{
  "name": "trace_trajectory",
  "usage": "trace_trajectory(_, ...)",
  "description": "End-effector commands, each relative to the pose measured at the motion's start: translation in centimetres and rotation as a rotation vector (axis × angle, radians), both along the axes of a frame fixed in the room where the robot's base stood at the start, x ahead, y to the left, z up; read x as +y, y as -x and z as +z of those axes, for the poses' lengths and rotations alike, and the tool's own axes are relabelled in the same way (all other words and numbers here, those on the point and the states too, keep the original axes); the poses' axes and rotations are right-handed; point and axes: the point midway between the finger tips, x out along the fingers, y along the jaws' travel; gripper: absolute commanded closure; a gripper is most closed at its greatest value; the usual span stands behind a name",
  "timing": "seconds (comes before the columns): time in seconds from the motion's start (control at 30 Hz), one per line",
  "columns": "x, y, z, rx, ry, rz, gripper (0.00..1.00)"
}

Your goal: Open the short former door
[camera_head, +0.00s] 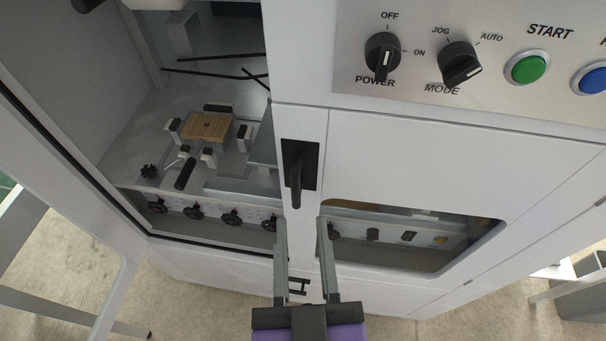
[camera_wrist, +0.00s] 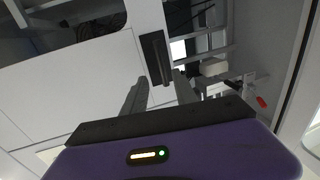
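The former is a white machine with a windowed front door panel (camera_head: 420,165) that looks closed. A black upright handle (camera_head: 296,178) sits in a dark recessed plate at the left of this panel, beside an open bay. The handle also shows in the wrist view (camera_wrist: 156,58), just beyond the fingertips. My gripper (camera_head: 302,222) is open and empty, with its two fingers spread below the handle in the head view. In the wrist view my gripper (camera_wrist: 161,82) points towards the handle's lower end. I cannot tell whether a finger touches it.
The open bay (camera_head: 215,165) at left holds a wooden block (camera_head: 207,126), clamps and black knobs. A control panel (camera_head: 470,50) with switches and buttons is above the door. A small black handle (camera_head: 298,286) sits low on the front. Bare floor shows at lower left.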

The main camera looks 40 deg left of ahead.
Motion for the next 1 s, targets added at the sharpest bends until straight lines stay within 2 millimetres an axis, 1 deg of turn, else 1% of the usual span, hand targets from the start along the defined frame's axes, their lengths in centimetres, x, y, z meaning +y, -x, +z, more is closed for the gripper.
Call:
trace_trajectory(0.13, 0.8, -0.4, 0.0, 0.0, -0.007, 0.003, 0.66)
trace_trajectory(0.37, 2.2, -1.8, -0.2, -0.001, -0.009, 0.004, 0.66)
trace_trajectory(0.4, 2.8, -2.3, 0.4, -0.001, -0.005, 0.005, 0.66)
trace_trajectory(0.53, 4.1, -3.9, 0.4, 0.001, -0.004, 0.003, 0.66)
trace_trajectory(0.63, 4.9, -4.6, 0.3, 0.0, -0.004, 0.005, 0.66)
trace_trajectory(0.8, 5.6, -5.3, 0.2, 0.001, -0.004, 0.005, 0.66)
trace_trajectory(1.0, 5.6, -5.4, 0.1, 0.001, -0.004, 0.004, 0.66)
